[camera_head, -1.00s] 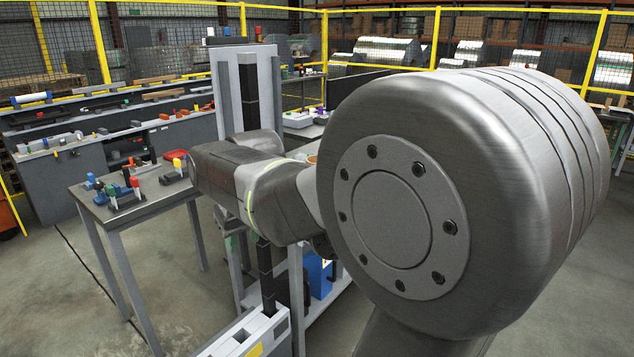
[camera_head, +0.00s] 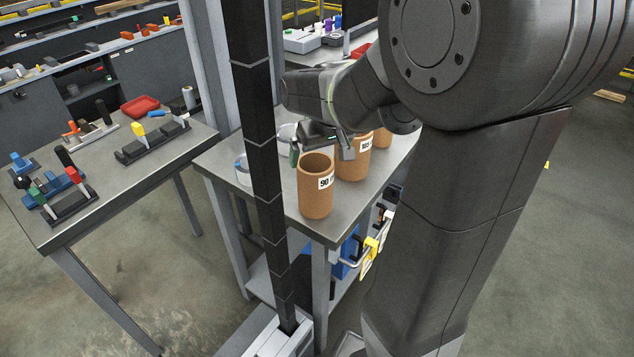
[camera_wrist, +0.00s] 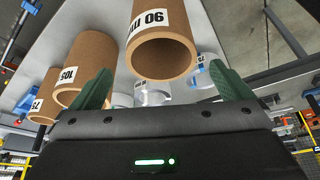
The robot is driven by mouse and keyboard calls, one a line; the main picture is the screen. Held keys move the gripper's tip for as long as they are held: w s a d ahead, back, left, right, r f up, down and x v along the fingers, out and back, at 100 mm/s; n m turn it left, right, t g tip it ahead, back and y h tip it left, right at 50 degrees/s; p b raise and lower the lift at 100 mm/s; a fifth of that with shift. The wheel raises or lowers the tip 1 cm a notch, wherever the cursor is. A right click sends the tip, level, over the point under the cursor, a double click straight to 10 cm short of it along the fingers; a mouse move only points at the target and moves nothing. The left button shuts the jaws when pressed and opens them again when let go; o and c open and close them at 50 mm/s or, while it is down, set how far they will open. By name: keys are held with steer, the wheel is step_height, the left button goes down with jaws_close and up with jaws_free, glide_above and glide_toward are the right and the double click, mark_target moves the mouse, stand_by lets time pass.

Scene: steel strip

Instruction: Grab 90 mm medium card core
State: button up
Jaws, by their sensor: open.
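The brown card core labelled "90 m" (camera_head: 316,196) stands upright at the near end of a grey table (camera_head: 226,160). In the wrist view this core (camera_wrist: 146,30) shows its round open end ahead of my gripper, between the two green fingers in the picture. My gripper (camera_head: 321,150) is open and empty, close by the core's top rim in the head view. I cannot tell whether it touches. A core labelled 105 (camera_head: 352,163) stands just behind, also seen in the wrist view (camera_wrist: 88,62). A third core, labelled 75 (camera_wrist: 46,92), is beyond it.
White and clear ring-like items (camera_head: 243,172) lie on the same table, left of the cores. A dark post (camera_head: 262,150) rises in front of the table's left part. A second grey table (camera_head: 75,215) with small tools stands at left. Open floor lies between the tables' fronts.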

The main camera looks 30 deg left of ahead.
mark_target(315, 164)
steer(key=shift+p+x, duration=0.5)
steer(key=shift+x, duration=2.2)
steer(key=shift+s, duration=0.1)
